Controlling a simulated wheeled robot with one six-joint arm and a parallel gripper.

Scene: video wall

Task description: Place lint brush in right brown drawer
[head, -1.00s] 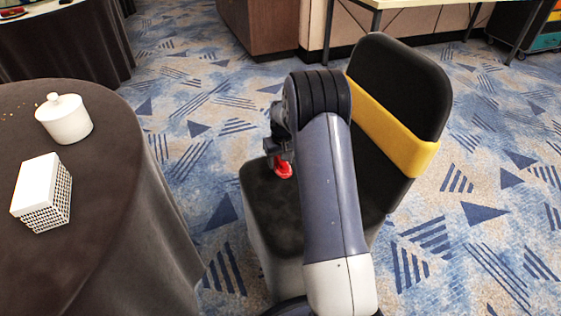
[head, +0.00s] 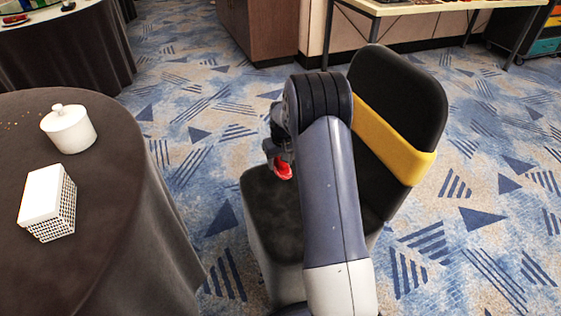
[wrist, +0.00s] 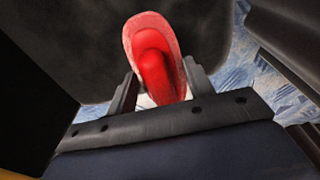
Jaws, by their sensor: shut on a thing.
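The red lint brush (wrist: 155,62) is between the fingers of my gripper (wrist: 158,90) in the wrist view, with its rounded red end pointing away from the wrist. My gripper is shut on it. In the head view the lint brush (head: 284,170) shows as a small red patch below my gripper (head: 277,160), over the seat of the black chair (head: 265,205). I cannot tell whether the brush still touches the seat. My arm hides part of the chair. A brown cabinet (head: 262,30) stands at the far top; I cannot see any drawer on it clearly.
A round table with a dark cloth (head: 110,190) is close on the left, bearing a white lidded jar (head: 68,130) and a patterned box (head: 48,202). The chair's back with a yellow band (head: 395,140) rises to the right. Patterned carpet lies free between table and cabinet.

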